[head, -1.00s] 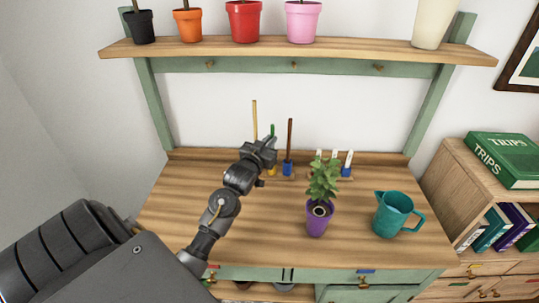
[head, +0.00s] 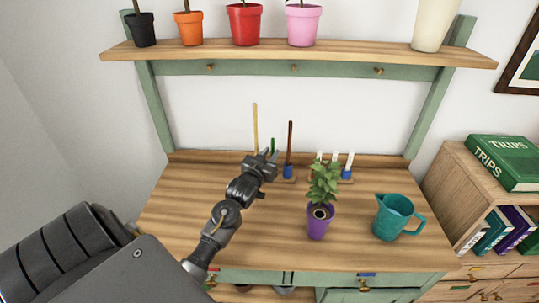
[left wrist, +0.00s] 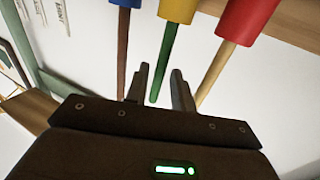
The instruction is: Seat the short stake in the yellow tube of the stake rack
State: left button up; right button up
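The short green stake (head: 273,146) stands upright at the back of the bench between a taller tan stake and a brown one. In the left wrist view, the green stake (left wrist: 165,58) runs into the yellow tube (left wrist: 178,9); how deep it sits inside is hidden. My left gripper (head: 270,158) is at the rack (head: 287,180) and hides the yellow tube in the head view. Its fingers (left wrist: 160,72) are spread, with the green stake's free end between them and a gap visible on each side. My right gripper is not in view.
The brown stake (head: 290,142) stands in a blue tube (head: 288,171), and the tan stake (head: 255,127) in a red tube (left wrist: 247,20). A purple potted plant (head: 320,220) and a teal jug (head: 393,218) stand at right. The bench's left side is clear.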

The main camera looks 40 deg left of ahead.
pick_arm(q)
jog(key=shift+o, duration=0.4)
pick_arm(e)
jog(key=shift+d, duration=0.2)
pick_arm(q)
jog(key=shift+s+r, duration=0.1)
jog(key=shift+s, duration=0.05)
jog(key=b+v, duration=0.1)
jog(key=v, duration=1)
jog(key=shift+s, duration=0.35)
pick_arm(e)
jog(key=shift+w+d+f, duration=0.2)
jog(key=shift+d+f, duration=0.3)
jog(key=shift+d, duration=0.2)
pick_arm(q)
jog(key=shift+d, duration=0.15)
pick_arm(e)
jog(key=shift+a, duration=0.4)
